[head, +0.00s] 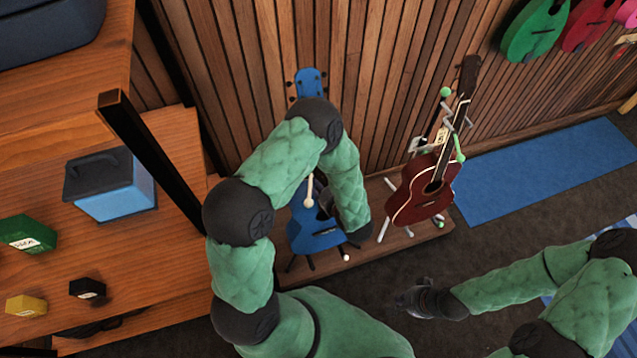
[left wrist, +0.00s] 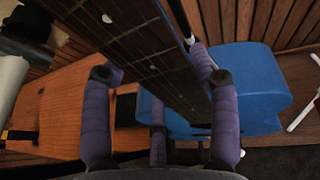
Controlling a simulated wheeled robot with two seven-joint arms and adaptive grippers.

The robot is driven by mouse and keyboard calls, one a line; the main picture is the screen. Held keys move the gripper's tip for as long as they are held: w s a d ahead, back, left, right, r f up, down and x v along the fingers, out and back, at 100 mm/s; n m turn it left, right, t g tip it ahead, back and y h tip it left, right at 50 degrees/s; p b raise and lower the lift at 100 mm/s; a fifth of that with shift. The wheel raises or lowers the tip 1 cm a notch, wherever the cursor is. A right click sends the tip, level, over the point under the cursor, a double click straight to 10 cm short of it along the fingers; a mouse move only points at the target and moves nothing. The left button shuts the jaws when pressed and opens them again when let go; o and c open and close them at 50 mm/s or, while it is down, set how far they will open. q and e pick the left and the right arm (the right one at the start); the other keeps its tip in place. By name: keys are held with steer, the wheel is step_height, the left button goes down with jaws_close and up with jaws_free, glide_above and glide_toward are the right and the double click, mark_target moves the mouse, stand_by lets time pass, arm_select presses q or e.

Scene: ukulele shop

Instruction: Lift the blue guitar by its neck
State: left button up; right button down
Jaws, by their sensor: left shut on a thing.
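The blue guitar stands upright against the slatted wall, with its blue headstock (head: 310,80) above my left arm and its blue body (head: 312,238) below it. My left arm hides much of its neck in the head view. In the left wrist view, the dark fretted neck (left wrist: 150,50) runs between the purple fingers of my left gripper (left wrist: 160,78), which is shut on it, with the blue body (left wrist: 250,85) behind. My right gripper (head: 412,300) is over the dark floor at the lower right, away from the guitar; its finger opening is unclear.
A red-brown guitar (head: 425,190) stands on a stand just right of the blue one, on a low wooden platform (head: 400,242). A wooden shelf (head: 150,235) with a blue case (head: 112,187) and small boxes is at left, beside a dark post. A blue mat (head: 540,180) lies right.

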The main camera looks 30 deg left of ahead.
arm_select(q)
steer(key=s+d+p, duration=0.3)
steer(key=s+d, duration=0.9)
steer(key=d, duration=0.2)
steer(key=shift+s+d+p, duration=0.2)
steer(key=shift+d+p, duration=0.1)
steer(key=shift+p, duration=0.1)
steer(key=o, duration=1.1)
steer(key=c, duration=1.1)
